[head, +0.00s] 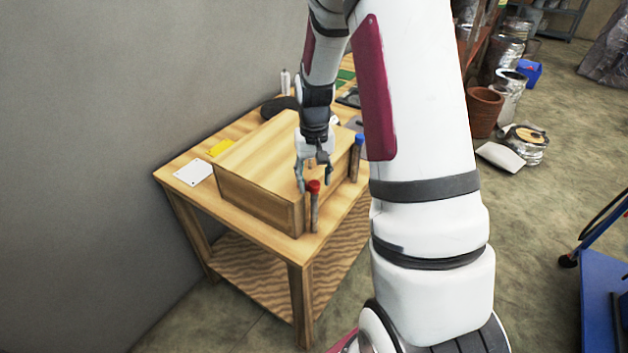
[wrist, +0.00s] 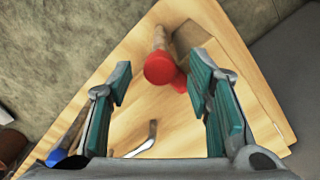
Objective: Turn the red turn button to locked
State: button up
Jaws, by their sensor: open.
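The red turn button (head: 313,187) tops an upright post at the near front corner of a wooden box (head: 245,160). In the wrist view, its round red cap (wrist: 159,68) lies between the fingertips, with a second red part on its right side. My gripper (head: 314,180) is open above the button, pointing down. In the wrist view, my gripper (wrist: 160,75) has one finger on each side of the cap, with gaps showing. I cannot tell the fingers' height relative to the cap or whether the button is locked.
A blue-topped post (head: 358,142) stands farther back along the box's right side. A bent metal piece (wrist: 145,140) shows below the cap in the wrist view. The wooden table (head: 262,226) holds a white card (head: 193,172) and a yellow item (head: 220,147). A grey wall borders the left.

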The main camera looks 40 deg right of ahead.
aim_at(314, 183)
notch_tip(314, 183, up, 11)
dwell(0.3)
dwell(0.5)
jog(key=s+a+r+n+t, duration=0.25)
jog(key=s+a+r, duration=0.45)
jog(key=a+r, duration=0.4)
jog(key=s+a+r+n+t, duration=0.2)
jog(key=s+a, duration=0.5)
jog(key=s, duration=0.6)
notch_tip(314, 183, up, 2)
jog(key=shift+s+r+t, duration=0.15)
jog(key=shift+s+t, duration=0.05)
jog(key=shift+t, duration=0.35)
